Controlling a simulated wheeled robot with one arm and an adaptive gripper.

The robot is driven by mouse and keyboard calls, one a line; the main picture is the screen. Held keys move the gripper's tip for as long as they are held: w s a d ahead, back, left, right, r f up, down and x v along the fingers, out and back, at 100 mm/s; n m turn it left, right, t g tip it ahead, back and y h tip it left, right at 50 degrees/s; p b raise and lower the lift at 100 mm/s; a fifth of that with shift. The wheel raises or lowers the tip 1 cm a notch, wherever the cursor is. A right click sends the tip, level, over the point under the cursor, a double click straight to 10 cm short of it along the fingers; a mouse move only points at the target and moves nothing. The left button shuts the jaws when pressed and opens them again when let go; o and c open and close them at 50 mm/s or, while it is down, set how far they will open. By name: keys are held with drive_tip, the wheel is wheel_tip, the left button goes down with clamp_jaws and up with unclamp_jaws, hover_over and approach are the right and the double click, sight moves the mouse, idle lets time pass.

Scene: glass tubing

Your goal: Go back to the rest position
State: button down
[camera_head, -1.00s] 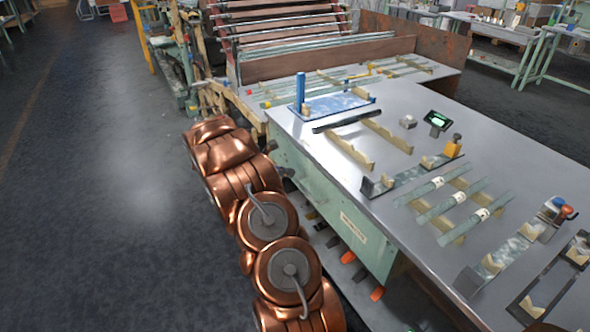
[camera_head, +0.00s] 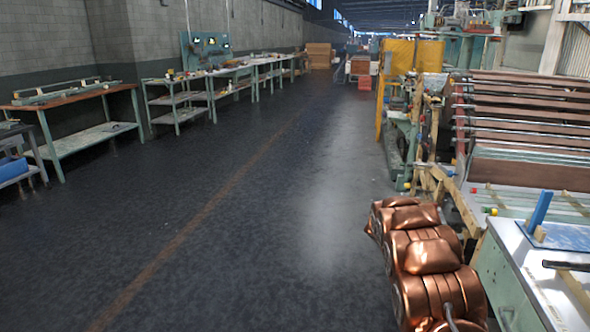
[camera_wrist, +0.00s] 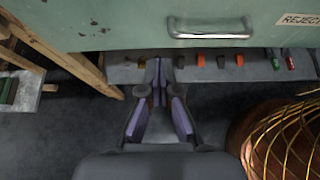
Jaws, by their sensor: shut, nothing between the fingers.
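My gripper (camera_wrist: 158,68) shows in the wrist view, its dark fingers with purple pads closed together and empty. It is apart from the mint-green drawer front (camera_wrist: 120,22) with a metal handle (camera_wrist: 210,28) at the top of that view. The gripper is not visible in the head view. The workbench (camera_head: 505,275) shows only partly, at the right edge of the head view.
A wide dark floor aisle (camera_head: 240,190) lies open at the left and centre. Side tables (camera_head: 75,105) line the left wall. A roller machine (camera_head: 530,120) stands at the right. Wooden struts (camera_wrist: 65,60) are left of the fingers. A copper, wire-covered round shape (camera_wrist: 275,140) is at lower right.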

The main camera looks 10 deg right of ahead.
drive_tip(key=shift+r, duration=0.1)
drive_tip(key=s+a+r+m+y+p, duration=0.45)
drive_tip(key=s+a+r+m, duration=0.25)
drive_tip(key=s+a+r, duration=0.7)
drive_tip(key=s+a+r+m+t+y+p, duration=0.1)
drive_tip(key=s+a+r+m+y+p, duration=0.2)
drive_tip(key=s+a, duration=0.6)
drive_tip(key=s+a+r+m+t+y+p, duration=0.2)
drive_tip(key=s+a, duration=0.8)
drive_tip(key=a, duration=0.8)
wheel_tip(320, 180, up, 4)
drive_tip(key=shift+f+m+y+p, duration=0.2)
drive_tip(key=shift+m+y+p, duration=0.5)
drive_tip(key=shift+p, duration=0.5)
drive_tip(key=shift+s+d, duration=0.1)
